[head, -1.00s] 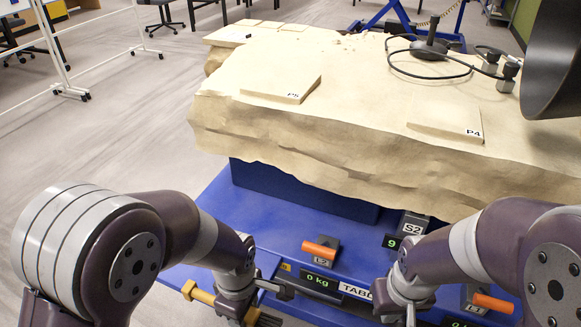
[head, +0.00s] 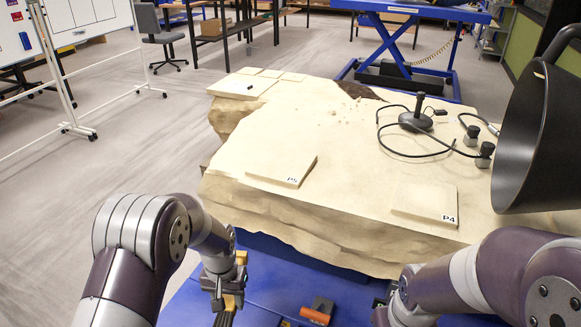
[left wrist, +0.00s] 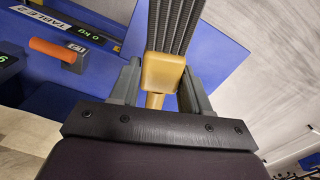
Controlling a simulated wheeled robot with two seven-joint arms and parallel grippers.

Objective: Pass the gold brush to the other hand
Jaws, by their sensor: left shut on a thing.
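My left gripper (head: 226,288) is shut on the gold brush (head: 240,258) and holds it above the blue base at the lower middle of the head view. The brush points roughly up and down in that view, dark bristles toward the bottom edge. In the left wrist view the brush's gold body (left wrist: 162,72) sits between the two grey fingers (left wrist: 160,88), with dark bristles extending to the top edge. My right arm comes in at the lower right of the head view; its gripper is below the frame.
A large tan rock block (head: 330,215) fills the middle, with slabs P5 (head: 280,162) and P4 (head: 425,200) on it. A black lamp-like hood (head: 520,140) hangs at right.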

